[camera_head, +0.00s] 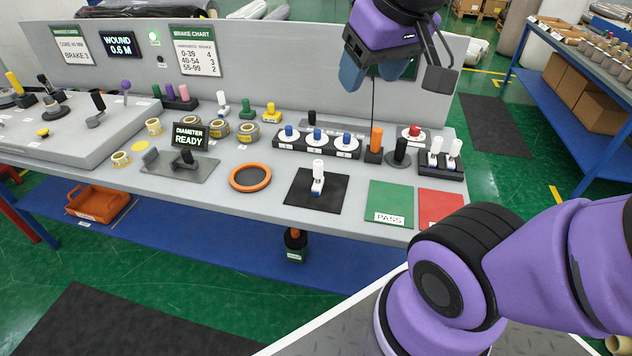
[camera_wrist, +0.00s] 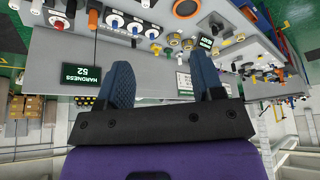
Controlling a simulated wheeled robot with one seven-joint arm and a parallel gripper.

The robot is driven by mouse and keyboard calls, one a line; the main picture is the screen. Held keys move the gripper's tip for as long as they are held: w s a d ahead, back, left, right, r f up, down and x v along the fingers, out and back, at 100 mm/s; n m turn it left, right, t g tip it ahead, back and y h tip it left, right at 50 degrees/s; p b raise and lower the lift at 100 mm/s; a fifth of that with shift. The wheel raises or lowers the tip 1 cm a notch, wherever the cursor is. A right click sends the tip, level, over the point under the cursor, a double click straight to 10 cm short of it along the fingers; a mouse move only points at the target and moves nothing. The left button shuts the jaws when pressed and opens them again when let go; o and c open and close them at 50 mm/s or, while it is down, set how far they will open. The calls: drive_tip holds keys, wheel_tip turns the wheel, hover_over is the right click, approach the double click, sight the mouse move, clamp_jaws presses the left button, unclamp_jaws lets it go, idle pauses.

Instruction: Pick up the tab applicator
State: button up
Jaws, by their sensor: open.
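No label in view names the tab applicator. My gripper (camera_head: 376,68) is high above the back right of the bench, in front of the grey back panel, well apart from that tool. In the wrist view its two blue fingers (camera_wrist: 160,65) are spread with nothing between them.
The grey bench (camera_head: 220,205) holds several knobs, handled tools and tape rolls (camera_head: 248,131). An orange ring (camera_head: 250,177) lies left of the mat; green PASS (camera_head: 390,203) and red (camera_head: 440,207) pads lie right. The grey back panel (camera_head: 290,70) rises behind.

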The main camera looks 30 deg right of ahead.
drive_tip(key=w+d+f+g, duration=0.15)
drive_tip(key=w+f, duration=0.25)
drive_tip(key=w, duration=0.5)
drive_tip(key=m+g, duration=0.2)
drive_tip(key=g, duration=0.1)
hover_over(318, 171)
drive_tip(key=f, duration=1.6)
drive_tip(key=w+f, duration=0.1)
drive_tip(key=f, duration=0.7)
drive_tip(key=shift+d+f, duration=0.15)
drive_tip(key=shift+f, duration=0.05)
drive_tip(key=shift+w+d+f, duration=0.1)
drive_tip(key=shift+d+f, duration=0.05)
drive_tip(key=shift+f, duration=2.7)
drive_tip(key=shift+d+f, duration=0.1)
drive_tip(key=shift+f, duration=2.75)
drive_tip(key=c, duration=1.1)
drive_tip(key=shift+r, duration=0.15)
